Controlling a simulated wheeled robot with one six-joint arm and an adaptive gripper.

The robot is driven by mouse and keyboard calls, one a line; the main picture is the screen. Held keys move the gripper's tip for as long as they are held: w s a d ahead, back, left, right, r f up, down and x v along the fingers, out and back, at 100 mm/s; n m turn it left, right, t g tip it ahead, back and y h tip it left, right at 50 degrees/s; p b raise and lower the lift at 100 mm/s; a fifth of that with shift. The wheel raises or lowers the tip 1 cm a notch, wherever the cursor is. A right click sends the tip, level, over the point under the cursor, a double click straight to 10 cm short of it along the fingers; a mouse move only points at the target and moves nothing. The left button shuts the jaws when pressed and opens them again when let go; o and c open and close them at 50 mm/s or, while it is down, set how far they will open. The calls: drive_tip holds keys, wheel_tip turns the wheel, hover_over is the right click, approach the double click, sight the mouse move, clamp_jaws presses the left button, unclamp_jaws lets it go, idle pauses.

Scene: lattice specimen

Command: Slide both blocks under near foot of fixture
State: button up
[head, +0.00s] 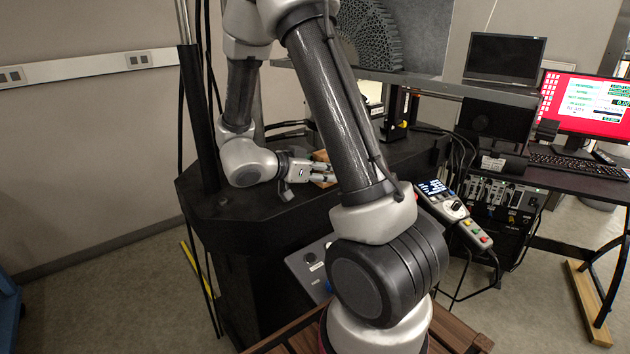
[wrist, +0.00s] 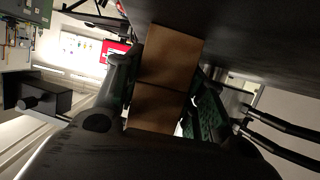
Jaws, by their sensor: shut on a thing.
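Two tan wooden blocks show in the wrist view, a farther block (wrist: 171,56) and a nearer block (wrist: 157,108), end to end with a thin dark seam between them. My gripper (wrist: 163,100) has its dark fingers on both sides of the nearer block. In the head view my gripper (head: 322,171) is low at the black table, with a tan patch of block (head: 320,156) beside its fingertips; the two blocks cannot be told apart there. My forearm hides part of the fixture (head: 398,105) behind, and I cannot make out its near foot clearly.
The black table (head: 260,205) has bare surface at its front left. A black column (head: 197,115) rises at the left. A control pendant (head: 447,200) with coloured buttons is at the table's right edge. A desk with a red-screened monitor (head: 585,103) stands at the right.

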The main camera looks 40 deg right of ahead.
drive_tip(key=shift+d, duration=0.1)
drive_tip(key=shift+w+d, duration=0.1)
drive_tip(key=shift+d, duration=3.8)
drive_tip(key=shift+w+d, duration=0.15)
drive_tip(key=shift+d, duration=3.85)
drive_tip(key=shift+d, duration=0.1)
drive_tip(key=shift+w+d, duration=0.1)
drive_tip(key=shift+d, duration=2.3)
drive_tip(key=o, duration=1.2)
drive_tip(key=shift+c, duration=0.2)
drive_tip(key=shift+c, duration=0.2)
